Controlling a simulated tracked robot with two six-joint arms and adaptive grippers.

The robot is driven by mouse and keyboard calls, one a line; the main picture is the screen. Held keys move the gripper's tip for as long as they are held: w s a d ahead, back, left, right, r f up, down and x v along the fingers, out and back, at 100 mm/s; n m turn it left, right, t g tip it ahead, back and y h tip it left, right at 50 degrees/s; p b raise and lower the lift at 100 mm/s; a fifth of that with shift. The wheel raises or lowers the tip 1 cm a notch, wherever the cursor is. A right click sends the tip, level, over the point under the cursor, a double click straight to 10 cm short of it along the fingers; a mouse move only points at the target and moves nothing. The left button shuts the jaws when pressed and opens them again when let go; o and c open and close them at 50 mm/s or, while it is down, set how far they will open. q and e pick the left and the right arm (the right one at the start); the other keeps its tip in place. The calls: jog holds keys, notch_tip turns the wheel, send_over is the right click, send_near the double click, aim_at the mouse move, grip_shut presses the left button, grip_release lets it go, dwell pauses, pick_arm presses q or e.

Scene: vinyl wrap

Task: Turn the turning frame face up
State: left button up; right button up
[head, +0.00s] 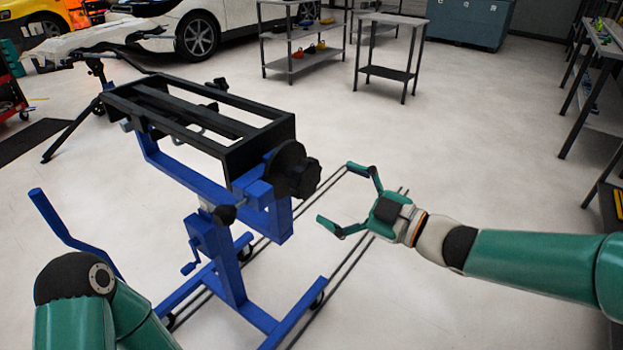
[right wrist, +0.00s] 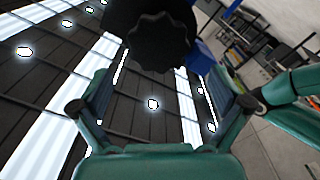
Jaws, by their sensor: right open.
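The turning frame (head: 216,112) is a black rectangular frame with open slots, carried on a blue stand (head: 228,255) left of centre in the head view. A black lobed knob (head: 293,170) is on its right end. My right gripper (head: 338,199) is open and empty, just right of the knob and apart from it. In the right wrist view the knob (right wrist: 159,42) shows beyond and between the open fingers (right wrist: 158,106). My left arm shows at the lower left of the head view, but its gripper is out of the picture.
A blue handle bar (head: 60,228) rises at the left of the stand. A small grey table (head: 392,45) and a shelf rack (head: 303,55) stand at the back. Cars are at the upper left. A workbench (head: 605,50) lines the right. The floor between is clear.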

aim_at(310, 181)
jog(key=x, duration=0.7)
jog(key=shift+w+a, duration=0.15)
jog(key=shift+w, duration=0.05)
jog(key=shift+c, duration=0.3)
